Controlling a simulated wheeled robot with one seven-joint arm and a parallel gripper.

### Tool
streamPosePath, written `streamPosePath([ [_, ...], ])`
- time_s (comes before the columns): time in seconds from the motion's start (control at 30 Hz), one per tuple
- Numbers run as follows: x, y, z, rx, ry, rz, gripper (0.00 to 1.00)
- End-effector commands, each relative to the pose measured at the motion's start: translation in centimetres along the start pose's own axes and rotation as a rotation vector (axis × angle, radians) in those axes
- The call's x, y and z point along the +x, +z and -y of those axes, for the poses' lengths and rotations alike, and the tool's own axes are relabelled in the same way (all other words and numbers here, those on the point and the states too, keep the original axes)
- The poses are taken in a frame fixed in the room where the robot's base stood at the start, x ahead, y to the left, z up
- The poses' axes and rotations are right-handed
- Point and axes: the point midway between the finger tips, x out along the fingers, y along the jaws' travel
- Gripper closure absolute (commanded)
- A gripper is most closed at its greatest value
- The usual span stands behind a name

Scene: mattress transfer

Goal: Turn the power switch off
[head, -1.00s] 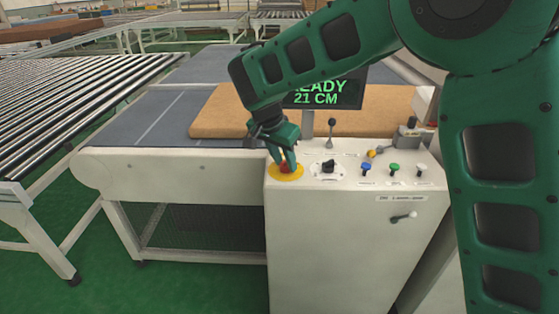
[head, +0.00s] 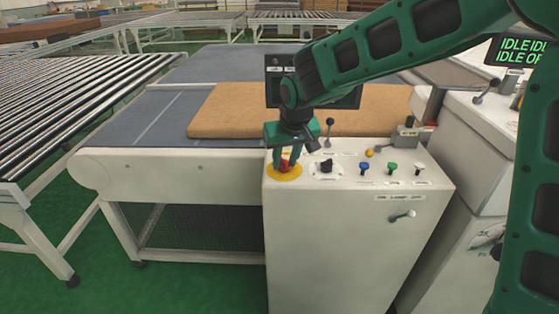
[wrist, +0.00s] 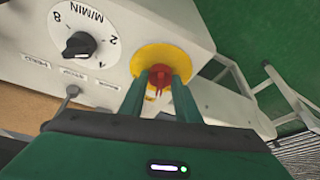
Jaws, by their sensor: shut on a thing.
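A red switch knob (head: 285,168) stands on a round yellow plate (head: 283,177) at the left end of the white control console (head: 345,245). In the wrist view the red knob (wrist: 159,75) sits between the two green fingers. My gripper (head: 286,162) points down and is shut on this knob, its fingers on either side of it. The fingers also show in the wrist view (wrist: 160,86), where they hide part of the knob and of the yellow plate (wrist: 150,53). A black rotary knob (head: 326,166) on a white dial is just right of it.
Blue (head: 364,168), green (head: 391,168) and white (head: 419,168) buttons line the console. An upright lever (head: 329,130) stands behind. A tan mattress (head: 225,112) lies on the grey conveyor (head: 115,138). The console's dark screen (head: 350,98) is partly behind my arm. Another screen (head: 522,50) reads IDLE.

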Motion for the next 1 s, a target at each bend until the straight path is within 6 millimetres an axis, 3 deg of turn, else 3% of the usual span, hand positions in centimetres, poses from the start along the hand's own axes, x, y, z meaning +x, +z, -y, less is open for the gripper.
streamPosePath([
  [0.5, -0.07, -0.44, -0.55, -0.349, -0.144, -0.008, 0.93],
  [1.0, -0.03, -0.39, -0.68, -0.443, -0.18, -0.006, 0.93],
])
